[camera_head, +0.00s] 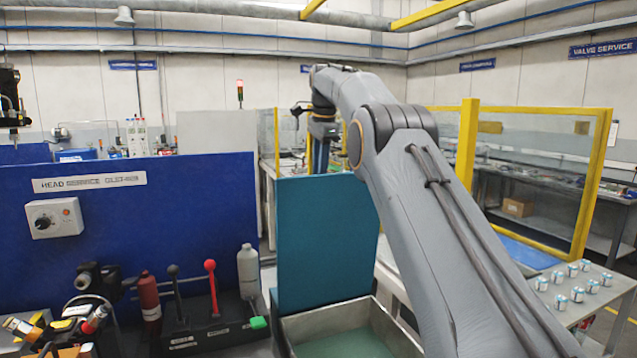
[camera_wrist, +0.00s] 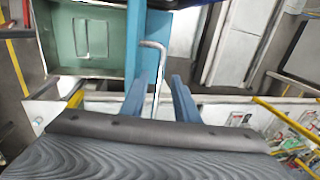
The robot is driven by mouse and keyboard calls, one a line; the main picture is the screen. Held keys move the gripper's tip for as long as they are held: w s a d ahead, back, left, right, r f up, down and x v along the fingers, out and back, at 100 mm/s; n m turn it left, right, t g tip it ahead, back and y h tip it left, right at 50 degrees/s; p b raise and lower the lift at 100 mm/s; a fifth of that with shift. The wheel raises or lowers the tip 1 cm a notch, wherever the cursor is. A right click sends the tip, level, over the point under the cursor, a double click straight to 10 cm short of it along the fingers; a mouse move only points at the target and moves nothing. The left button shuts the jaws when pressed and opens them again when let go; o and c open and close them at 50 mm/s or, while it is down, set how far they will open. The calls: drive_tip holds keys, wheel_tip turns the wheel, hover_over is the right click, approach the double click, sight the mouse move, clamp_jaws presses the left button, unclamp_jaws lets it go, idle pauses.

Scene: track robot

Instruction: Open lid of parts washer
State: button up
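The parts washer's teal lid (camera_head: 322,240) stands upright in the head view, above the open basin (camera_head: 300,325) with greenish liquid. In the wrist view the basin (camera_wrist: 50,30) is at the upper left, and the lid (camera_wrist: 136,40) shows nearly edge-on as a blue strip. A bent grey metal bar (camera_wrist: 155,62), which looks like the lid's handle, runs between my gripper's two blue fingers. My gripper (camera_wrist: 160,88) is open, with gaps visible beside the bar. In the head view my gripper (camera_head: 319,155) points down at the lid's top edge; its fingertips are partly hidden.
A blue panel (camera_head: 130,225) stands left of the washer. In front are a red-knobbed lever (camera_head: 212,285), a grey bottle (camera_head: 248,270) and a red bottle (camera_head: 149,298). A yellow-framed clear screen (camera_head: 540,170) and a table with small cans (camera_head: 575,285) are at right.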

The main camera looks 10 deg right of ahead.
drive_tip(key=shift+s+r+p, duration=0.2)
drive_tip(key=shift+r+p, duration=0.05)
drive_tip(key=shift+r, duration=0.7)
drive_tip(key=shift+s+r+p, duration=0.2)
drive_tip(key=shift+r, duration=0.75)
